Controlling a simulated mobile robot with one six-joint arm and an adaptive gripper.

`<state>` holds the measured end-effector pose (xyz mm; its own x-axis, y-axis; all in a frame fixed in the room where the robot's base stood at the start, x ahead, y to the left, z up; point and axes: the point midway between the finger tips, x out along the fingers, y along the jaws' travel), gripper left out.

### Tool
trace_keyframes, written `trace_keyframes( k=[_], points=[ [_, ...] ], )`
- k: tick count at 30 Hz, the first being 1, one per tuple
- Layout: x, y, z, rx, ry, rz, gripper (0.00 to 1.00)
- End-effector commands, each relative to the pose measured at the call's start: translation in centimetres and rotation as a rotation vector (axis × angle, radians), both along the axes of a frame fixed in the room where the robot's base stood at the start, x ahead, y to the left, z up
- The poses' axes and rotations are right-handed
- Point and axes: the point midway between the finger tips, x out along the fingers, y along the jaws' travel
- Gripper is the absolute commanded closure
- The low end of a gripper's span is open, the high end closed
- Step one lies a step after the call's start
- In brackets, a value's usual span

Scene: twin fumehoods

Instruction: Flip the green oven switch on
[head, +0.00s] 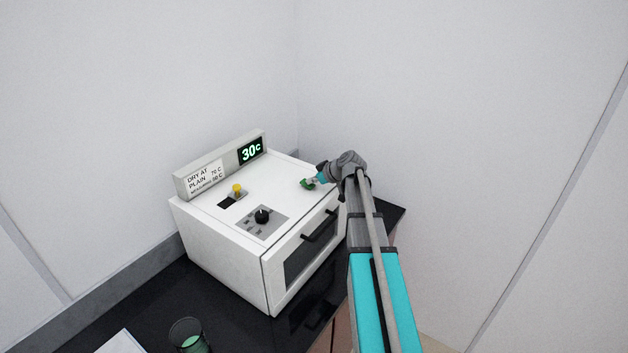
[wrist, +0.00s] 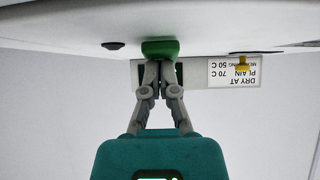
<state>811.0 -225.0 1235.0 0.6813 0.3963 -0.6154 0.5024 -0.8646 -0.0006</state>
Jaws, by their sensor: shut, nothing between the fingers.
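The green switch (head: 306,184) is on the top of the white oven (head: 225,250), near its right side. My gripper (head: 315,181) is right beside the switch in the head view, reaching in from the right. In the wrist view, which shows the oven upside down, the green switch (wrist: 160,48) is straight ahead of my gripper (wrist: 160,64). The fingers are shut with nothing between them. Their tips are at the switch's edge; I cannot tell whether they touch it. The switch's position, on or off, is not clear.
The oven's raised panel has a label and a lit display (head: 251,150) reading 30c. A yellow knob (head: 237,190) and a black dial (head: 262,216) are on the oven top. A glass with green contents (head: 188,337) stands on the black bench (head: 150,310). Walls stand close behind.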

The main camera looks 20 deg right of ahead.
Motion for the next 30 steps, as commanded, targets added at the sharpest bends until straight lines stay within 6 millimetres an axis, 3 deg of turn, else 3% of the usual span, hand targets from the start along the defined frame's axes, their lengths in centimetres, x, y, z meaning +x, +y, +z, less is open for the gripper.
trace_keyframes(
  k=[8,22,30],
  points=[
    [-0.2,0.0,0.7,-0.006,0.006,0.003,1.00],
    [-0.6,-0.3,4.7,-0.001,-0.002,0.001,1.00],
    [-4.1,-2.2,7.0,0.000,-0.002,-0.002,1.00]
  ],
)
